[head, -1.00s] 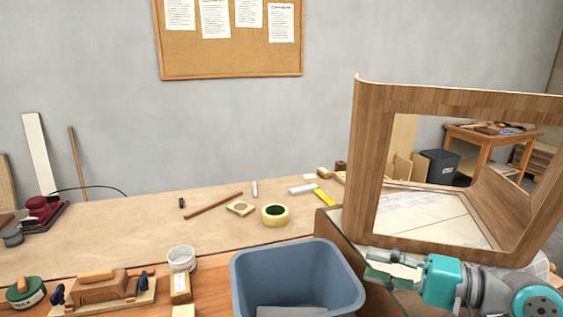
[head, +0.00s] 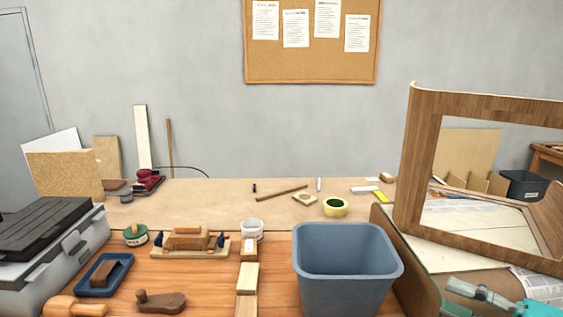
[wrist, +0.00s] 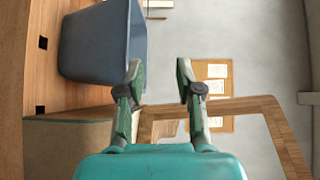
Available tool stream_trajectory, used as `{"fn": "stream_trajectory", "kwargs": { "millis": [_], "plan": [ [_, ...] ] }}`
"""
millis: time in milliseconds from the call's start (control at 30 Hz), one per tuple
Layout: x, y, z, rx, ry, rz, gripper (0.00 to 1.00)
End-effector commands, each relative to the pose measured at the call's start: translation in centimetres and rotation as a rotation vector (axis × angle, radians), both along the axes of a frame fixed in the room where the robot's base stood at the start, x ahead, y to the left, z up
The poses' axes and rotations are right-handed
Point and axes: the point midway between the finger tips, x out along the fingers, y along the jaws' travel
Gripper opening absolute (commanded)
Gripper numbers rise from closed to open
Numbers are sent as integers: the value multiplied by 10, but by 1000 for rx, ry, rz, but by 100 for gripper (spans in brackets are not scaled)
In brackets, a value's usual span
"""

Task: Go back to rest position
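My gripper (wrist: 158,75) is open and empty in the wrist view, its two fingers apart with nothing between them. In the head view only part of my gripper (head: 485,297) shows at the bottom right corner, in front of the bent wood lamination. The bent wood lamination (head: 420,150) is a brown frame with a large opening, standing at the right. It also shows in the wrist view (wrist: 285,140), beyond the fingers and apart from them.
A blue-grey bin (head: 345,265) stands left of my gripper. The workbench (head: 215,195) carries a tape roll (head: 335,207), a plane (head: 188,240), a white cup (head: 251,230) and small tools. A grey toolbox (head: 50,245) is at the far left. A corkboard (head: 310,72) hangs behind.

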Motion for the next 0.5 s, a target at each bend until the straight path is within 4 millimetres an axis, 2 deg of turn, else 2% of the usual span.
{"fn": "stream_trajectory", "kwargs": {
  "millis": [267,500],
  "plan": [
    [7,5,-15,22,-7,-38,35],
    [15,12,-37,43,-14,-97,35]
  ]
}}
